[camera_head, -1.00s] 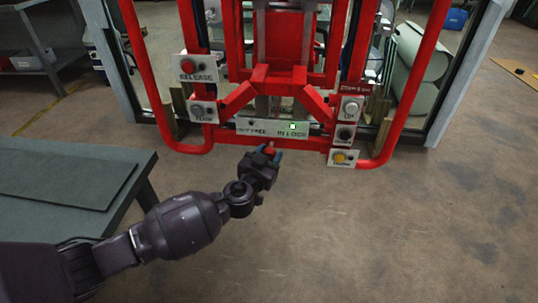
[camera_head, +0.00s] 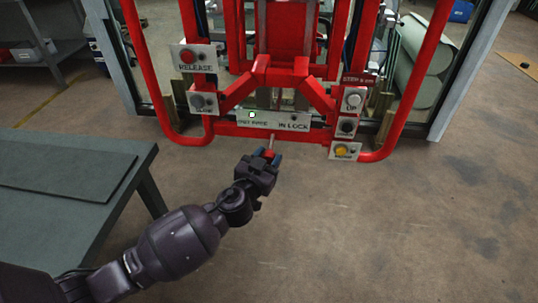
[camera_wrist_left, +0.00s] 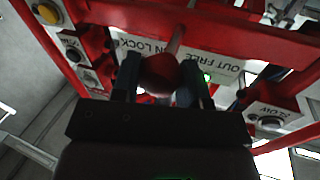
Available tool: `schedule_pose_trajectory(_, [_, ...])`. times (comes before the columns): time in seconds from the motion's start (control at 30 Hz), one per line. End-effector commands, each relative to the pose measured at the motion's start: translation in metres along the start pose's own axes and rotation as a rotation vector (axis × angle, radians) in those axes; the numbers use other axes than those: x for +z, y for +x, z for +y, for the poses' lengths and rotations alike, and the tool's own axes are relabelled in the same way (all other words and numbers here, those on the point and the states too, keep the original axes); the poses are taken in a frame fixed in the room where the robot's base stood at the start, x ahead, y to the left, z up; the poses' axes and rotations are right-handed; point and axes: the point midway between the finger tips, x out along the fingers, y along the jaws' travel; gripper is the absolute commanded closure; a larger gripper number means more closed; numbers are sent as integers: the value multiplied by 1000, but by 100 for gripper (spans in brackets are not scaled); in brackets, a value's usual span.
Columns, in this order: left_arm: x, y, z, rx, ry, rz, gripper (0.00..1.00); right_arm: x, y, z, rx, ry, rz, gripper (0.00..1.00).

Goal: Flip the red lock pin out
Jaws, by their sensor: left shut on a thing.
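The red lock pin (camera_head: 269,154) has a round red knob on a thin metal shaft. My left gripper (camera_head: 267,158) is shut on the knob, in front of the red frame's lower bar. The bare shaft shows between the knob and the frame. In the left wrist view the knob (camera_wrist_left: 160,74) sits between both fingers, with the shaft running up from it. The label plate (camera_head: 273,121) reads OUT FREE on the left and IN LOCK on the right. A lit green lamp (camera_head: 252,115) shows on the OUT FREE side. My right gripper is not in view.
The red frame (camera_head: 402,100) carries a RELEASE button (camera_head: 187,56), a SLOW button (camera_head: 198,101), an UP button (camera_head: 354,100) and a yellow button (camera_head: 341,149). A dark green table (camera_head: 135,190) stands at left. The floor to the right is clear.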

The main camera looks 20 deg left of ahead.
Motion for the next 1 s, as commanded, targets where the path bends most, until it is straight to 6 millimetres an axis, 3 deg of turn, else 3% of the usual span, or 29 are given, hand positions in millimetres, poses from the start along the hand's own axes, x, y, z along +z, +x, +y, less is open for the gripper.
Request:
schedule_pose_trajectory(0.13, [3, -3, 4, 8, 0, -4, 100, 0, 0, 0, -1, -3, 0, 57])
schedule_pose_trajectory(0.17, [3, -3, 4, 9, 1, -4, 58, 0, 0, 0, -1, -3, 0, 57])
schedule_pose_trajectory(0.33, [2, -2, 3, 7, 1, -4, 34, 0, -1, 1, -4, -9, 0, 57])
schedule_pose_trajectory(0.67, [2, -4, 2, 4, 0, -3, 34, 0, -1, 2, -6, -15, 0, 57])
schedule_pose_trajectory(1.0, [2, -47, 2, 3, -3, -4, 34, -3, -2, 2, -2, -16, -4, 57])
